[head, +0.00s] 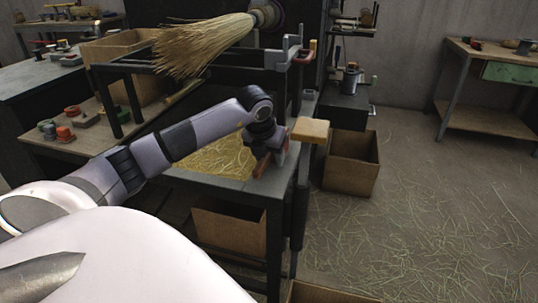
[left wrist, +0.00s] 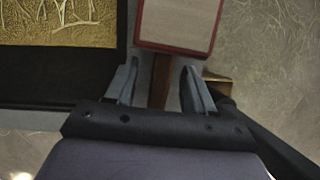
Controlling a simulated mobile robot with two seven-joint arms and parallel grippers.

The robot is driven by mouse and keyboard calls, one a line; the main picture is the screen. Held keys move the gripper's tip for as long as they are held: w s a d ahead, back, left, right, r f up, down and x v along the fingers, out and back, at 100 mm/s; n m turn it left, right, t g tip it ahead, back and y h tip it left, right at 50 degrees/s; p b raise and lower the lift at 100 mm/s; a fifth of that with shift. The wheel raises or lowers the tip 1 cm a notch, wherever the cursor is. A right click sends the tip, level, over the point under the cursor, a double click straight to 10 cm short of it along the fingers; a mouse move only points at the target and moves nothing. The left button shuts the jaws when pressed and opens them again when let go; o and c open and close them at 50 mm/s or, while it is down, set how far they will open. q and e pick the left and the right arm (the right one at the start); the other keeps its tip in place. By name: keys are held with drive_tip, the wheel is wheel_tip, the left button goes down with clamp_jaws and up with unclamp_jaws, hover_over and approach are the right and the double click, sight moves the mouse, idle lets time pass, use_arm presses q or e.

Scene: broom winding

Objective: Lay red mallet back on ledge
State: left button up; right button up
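The red mallet shows in the left wrist view as a pale block head with a red rim (left wrist: 178,22) and a brown handle (left wrist: 159,82). In the head view its tan head (head: 310,130) sticks out past the right edge of the grey ledge (head: 235,186). The handle appears to lie on the ledge, partly hidden by my gripper. My left gripper (head: 272,150) is over the handle. In the left wrist view its fingers (left wrist: 160,88) stand apart, one on each side of the handle, with gaps on both sides.
A straw-filled recess (head: 222,158) lies beside the ledge. A broom (head: 205,45) is held above, near a grey clamp (head: 285,55). A cardboard box (head: 351,162) stands on the floor at right. The straw-strewn floor (head: 430,220) farther right is open.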

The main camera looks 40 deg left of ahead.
use_arm(q)
drive_tip(key=p+v, duration=0.1)
drive_tip(key=v, duration=0.5)
drive_tip(key=shift+s+r, duration=0.15)
drive_tip(key=shift+r, duration=0.25)
drive_tip(key=shift+s+d+r, duration=0.1)
drive_tip(key=shift+r, duration=0.1)
drive_tip(key=shift+s+f, duration=0.1)
